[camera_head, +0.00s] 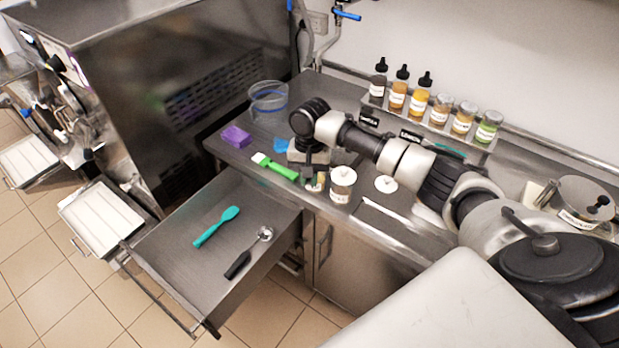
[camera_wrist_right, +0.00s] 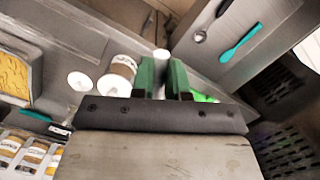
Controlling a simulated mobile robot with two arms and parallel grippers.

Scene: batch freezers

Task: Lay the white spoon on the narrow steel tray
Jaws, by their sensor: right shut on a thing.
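My right gripper (camera_head: 316,176) is low over the counter, beside a labelled jar with a white lid (camera_head: 342,184). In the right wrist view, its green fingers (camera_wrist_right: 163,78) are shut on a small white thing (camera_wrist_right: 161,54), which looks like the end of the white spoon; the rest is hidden. What looks like the narrow steel tray (camera_head: 376,217) lies near the counter's front edge, right of the jar, with a bright white strip along it. I cannot tell if that strip is a rim. My left gripper is not in view.
A green-handled tool (camera_head: 275,167), a purple block (camera_head: 236,136) and a clear tub (camera_head: 268,100) are left of my gripper. A white disc (camera_head: 386,184) lies right of the jar. Bottles stand behind. An open drawer (camera_head: 180,257) holds a teal spatula (camera_head: 216,227) and a scoop (camera_head: 248,253).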

